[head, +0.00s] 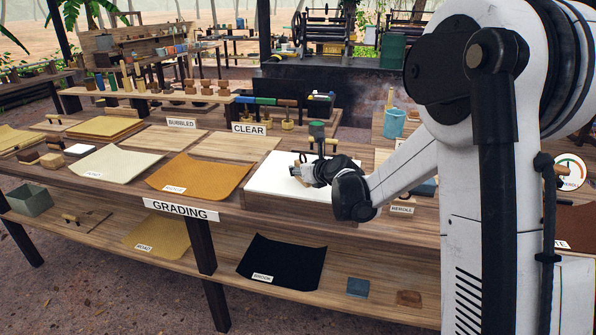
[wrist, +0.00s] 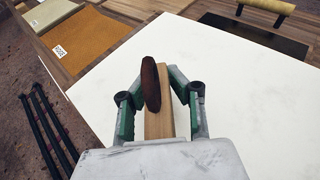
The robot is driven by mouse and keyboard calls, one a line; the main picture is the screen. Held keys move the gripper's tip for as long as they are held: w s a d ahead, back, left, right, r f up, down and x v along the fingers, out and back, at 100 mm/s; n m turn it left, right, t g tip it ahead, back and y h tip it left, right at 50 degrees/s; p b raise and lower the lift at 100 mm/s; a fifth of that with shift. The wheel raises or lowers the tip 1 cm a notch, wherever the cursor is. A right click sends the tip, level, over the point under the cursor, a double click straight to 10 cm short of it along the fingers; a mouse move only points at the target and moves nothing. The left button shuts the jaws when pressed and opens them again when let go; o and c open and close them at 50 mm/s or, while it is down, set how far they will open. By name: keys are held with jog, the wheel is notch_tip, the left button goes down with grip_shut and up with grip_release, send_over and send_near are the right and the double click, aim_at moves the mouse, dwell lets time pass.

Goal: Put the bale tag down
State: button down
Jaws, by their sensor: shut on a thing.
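My gripper (wrist: 158,88) shows in the wrist view with its green-padded fingers on both sides of a light wooden piece (wrist: 158,124) with a dark red-brown oval end (wrist: 151,84). It is shut on this piece, which appears to be the bale tag; no writing on it shows. In the head view my gripper (head: 304,171) is over the white-topped stand (head: 266,181) on the grading table. The white surface also fills much of the wrist view (wrist: 255,120). Whether the piece touches it, I cannot tell. The held piece is too small to make out clearly in the head view.
A tan sheet (head: 200,174) and a cream sheet (head: 118,164) lie left of the stand. A blue cup (head: 394,123) is at the back right. The wrist view shows a dark plate (wrist: 258,40) beyond. The stand's front is bare.

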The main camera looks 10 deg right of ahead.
jog(key=shift+f, duration=0.2)
jog(key=c, duration=1.7)
grip_release()
jog(key=shift+o, duration=0.2)
jog(key=shift+r, duration=0.1)
